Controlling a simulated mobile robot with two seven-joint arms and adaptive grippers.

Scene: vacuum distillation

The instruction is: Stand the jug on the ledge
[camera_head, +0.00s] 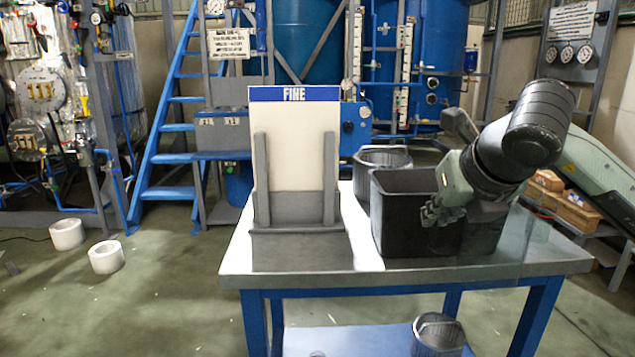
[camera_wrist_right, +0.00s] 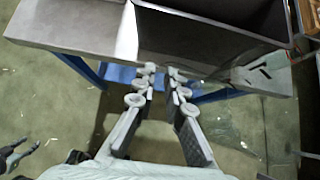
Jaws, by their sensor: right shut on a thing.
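My right gripper (camera_head: 440,210) reaches down from the right, at the near right side of the black bin in the head view. In the wrist view, its two fingers (camera_wrist_right: 163,72) are drawn close together in front of the table edge. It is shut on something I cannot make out. I cannot pick out a jug for certain. A dark ribbed vessel (camera_head: 383,157) stands behind the bin, partly hidden, and a similar one (camera_head: 438,335) is on the lower shelf. A grey ledge (camera_head: 297,229) runs along the foot of the FINE board (camera_head: 294,150). Dark finger-like parts (camera_wrist_right: 20,153), possibly my left gripper, show at the lower left.
The black bin (camera_head: 402,215) stands on the blue-legged table (camera_head: 405,273). A see-through patch, perhaps glass, lies over the table's right end. Two white cylinders (camera_head: 106,257) (camera_head: 67,234) are on the floor at left. Blue stairs and tanks are behind.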

